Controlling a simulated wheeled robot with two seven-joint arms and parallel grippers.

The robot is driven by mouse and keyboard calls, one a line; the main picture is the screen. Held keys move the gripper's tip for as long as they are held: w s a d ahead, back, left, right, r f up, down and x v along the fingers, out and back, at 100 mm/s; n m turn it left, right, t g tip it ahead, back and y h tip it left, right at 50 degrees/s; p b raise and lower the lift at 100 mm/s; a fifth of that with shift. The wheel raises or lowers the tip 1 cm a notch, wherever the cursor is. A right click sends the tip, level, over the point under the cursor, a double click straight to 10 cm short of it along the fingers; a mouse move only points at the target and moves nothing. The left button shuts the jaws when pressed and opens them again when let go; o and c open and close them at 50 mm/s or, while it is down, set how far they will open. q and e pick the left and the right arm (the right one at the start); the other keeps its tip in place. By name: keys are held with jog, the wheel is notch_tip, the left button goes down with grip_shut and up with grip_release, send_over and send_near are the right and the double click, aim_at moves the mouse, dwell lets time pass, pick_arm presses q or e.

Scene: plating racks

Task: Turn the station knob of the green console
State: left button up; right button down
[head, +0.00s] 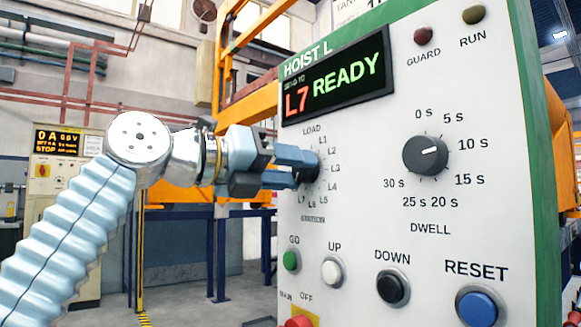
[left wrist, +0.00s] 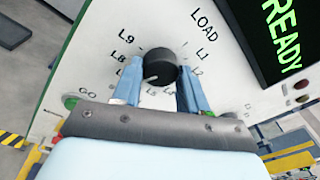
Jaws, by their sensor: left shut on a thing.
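The green console (head: 360,215) has a white face with green edging and fills the right of the head view. Its display (head: 335,80) reads L7 READY. The station knob (left wrist: 160,66) is black and round, ringed by LOAD and L-number labels. My left gripper (head: 308,166) comes in from the left and is shut on this knob. In the left wrist view its blue fingers (left wrist: 160,82) stand on either side of the knob. In the head view the fingers mostly hide the knob. A pale pointer mark shows on it in the wrist view. My right gripper is not in view.
The grey dwell knob (head: 426,155) is to the right. Below are the green GO (head: 291,261), white UP (head: 332,272), black DOWN (head: 393,288) and blue RESET (head: 477,307) buttons. A red button (head: 298,321) shows at the bottom edge. Another control cabinet (head: 65,220) stands behind.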

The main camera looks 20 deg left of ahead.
pick_arm(q)
jog(key=shift+f+m, duration=0.1)
jog(key=shift+m, duration=0.5)
jog(key=o, duration=1)
jog(key=shift+o, duration=0.2)
jog(key=shift+s+a, duration=0.25)
jog(key=b+v, duration=0.1)
jog(key=v, duration=1.2)
jog(key=shift+b, duration=0.3)
